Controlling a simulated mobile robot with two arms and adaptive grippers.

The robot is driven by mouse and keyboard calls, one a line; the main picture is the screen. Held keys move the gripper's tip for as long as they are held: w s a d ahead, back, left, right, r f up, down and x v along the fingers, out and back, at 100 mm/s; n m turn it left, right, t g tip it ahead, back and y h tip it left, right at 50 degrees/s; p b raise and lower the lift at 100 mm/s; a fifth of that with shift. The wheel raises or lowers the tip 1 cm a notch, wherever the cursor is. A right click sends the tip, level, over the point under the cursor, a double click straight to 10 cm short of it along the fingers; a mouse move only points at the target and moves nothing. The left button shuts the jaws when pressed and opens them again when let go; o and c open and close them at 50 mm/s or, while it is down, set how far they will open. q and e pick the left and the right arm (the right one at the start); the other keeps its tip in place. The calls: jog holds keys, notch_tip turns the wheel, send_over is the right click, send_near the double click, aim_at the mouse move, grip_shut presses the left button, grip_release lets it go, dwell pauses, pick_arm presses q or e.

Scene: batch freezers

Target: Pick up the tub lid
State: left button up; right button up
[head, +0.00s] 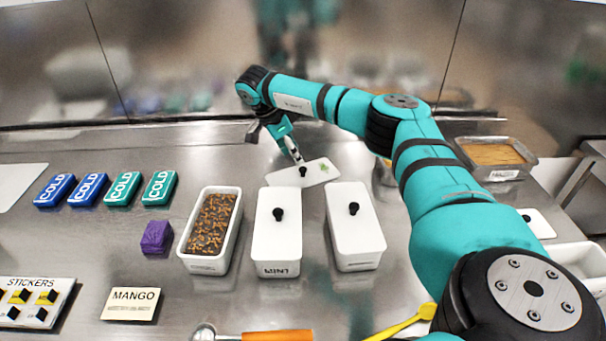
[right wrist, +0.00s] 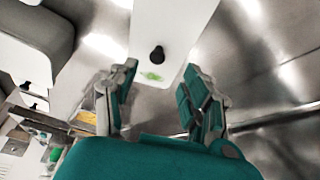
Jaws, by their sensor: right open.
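The tub lid (head: 318,174) is a flat white rectangle with a black knob and a small green mark. It lies on the steel counter behind the white tubs. In the right wrist view the lid (right wrist: 178,22) reaches in from the top, its knob and green mark near its lower end. My right gripper (head: 297,158) is just above the lid near the knob. In the right wrist view my right gripper (right wrist: 160,98) is open and empty, with a finger on each side of the lid's near end. My left gripper is out of view.
An open tub of brown-orange filling (head: 236,225) and two lidded tubs, one marked MINT (head: 277,250), stand in front of the lid. Blue and green COLD packs (head: 88,189) and a purple block (head: 156,237) lie left. A steel pan (head: 497,155) stands right.

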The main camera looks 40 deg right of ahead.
aim_at(303, 168)
jog(key=shift+s+p+x, duration=0.15)
jog(key=shift+p+x, duration=0.2)
jog(key=shift+x, duration=1.2)
jog(key=shift+s+p+x, duration=0.15)
jog(key=shift+p+x, duration=0.15)
jog(key=shift+x, duration=1.25)
jog(key=shift+r, duration=0.1)
jog(key=shift+c, duration=0.3)
grip_shut()
